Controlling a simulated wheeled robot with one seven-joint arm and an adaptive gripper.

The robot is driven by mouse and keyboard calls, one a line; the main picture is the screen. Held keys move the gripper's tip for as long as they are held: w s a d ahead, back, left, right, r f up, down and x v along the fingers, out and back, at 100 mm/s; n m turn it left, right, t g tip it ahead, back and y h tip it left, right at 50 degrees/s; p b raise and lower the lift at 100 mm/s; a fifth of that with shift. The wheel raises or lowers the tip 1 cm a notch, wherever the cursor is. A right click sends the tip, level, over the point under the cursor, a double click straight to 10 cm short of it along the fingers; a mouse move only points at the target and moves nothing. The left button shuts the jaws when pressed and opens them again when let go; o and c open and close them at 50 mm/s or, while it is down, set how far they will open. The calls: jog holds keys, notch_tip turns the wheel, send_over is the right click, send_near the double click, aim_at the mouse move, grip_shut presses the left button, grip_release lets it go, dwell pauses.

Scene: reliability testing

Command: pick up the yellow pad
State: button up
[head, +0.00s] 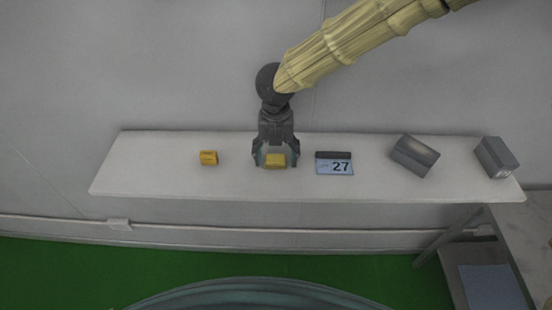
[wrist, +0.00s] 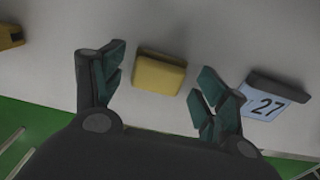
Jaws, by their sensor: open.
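The yellow pad (head: 275,160) is a small yellow block on the white shelf. In the head view it shows between the fingers of my gripper (head: 275,162). In the wrist view the yellow pad (wrist: 160,73) lies between and just beyond the two green-padded fingertips of my gripper (wrist: 160,78). The fingers are spread open with a gap on each side of the pad, and I see no contact. The pad looks slightly nearer the left finger.
On the white shelf (head: 150,180), an orange-yellow block (head: 208,157) lies to the left. A card marked 27 (head: 335,167) with a dark holder is just right of my gripper. Two grey boxes (head: 414,156) (head: 496,157) stand farther right. A wall is behind the shelf.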

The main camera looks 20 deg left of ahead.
aim_at(275, 158)
jog(key=shift+s+r, duration=0.15)
jog(key=shift+c, duration=1.3)
jog(key=c, duration=0.8)
jog(key=shift+o, duration=0.2)
jog(key=shift+r+b, duration=0.45)
jog(key=shift+r, duration=0.2)
notch_tip(275, 158, up, 2)
jog(key=shift+b, duration=0.45)
jog(key=s+d+b, duration=0.1)
jog(key=s+d, duration=0.2)
jog(key=s+d+r+b, duration=0.1)
jog(key=s+d, duration=0.3)
jog(key=s+d+b, duration=0.2)
jog(key=s+d, duration=0.2)
jog(key=shift+s+d+r, duration=0.1)
jog(key=shift+d+r, duration=0.05)
jog(key=shift+r, duration=0.2)
